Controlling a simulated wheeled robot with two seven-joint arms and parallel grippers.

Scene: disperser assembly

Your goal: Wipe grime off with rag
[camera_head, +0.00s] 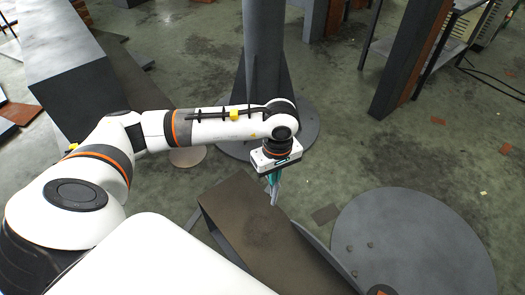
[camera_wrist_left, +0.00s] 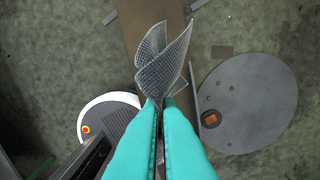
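The rag also shows as a small pale strip in the head view (camera_head: 275,196). In the left wrist view the beam (camera_wrist_left: 143,14) runs behind the rag. I cannot tell whether the rag touches the beam. My right gripper is in neither view.
A large grey round plate (camera_head: 412,245) lies right of the beam. A grey column (camera_head: 263,50) on a round base (camera_head: 300,125) stands behind the gripper. A dark box-like beam (camera_head: 70,55) is at the upper left. Open floor (camera_head: 350,150) lies between the column and the plate.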

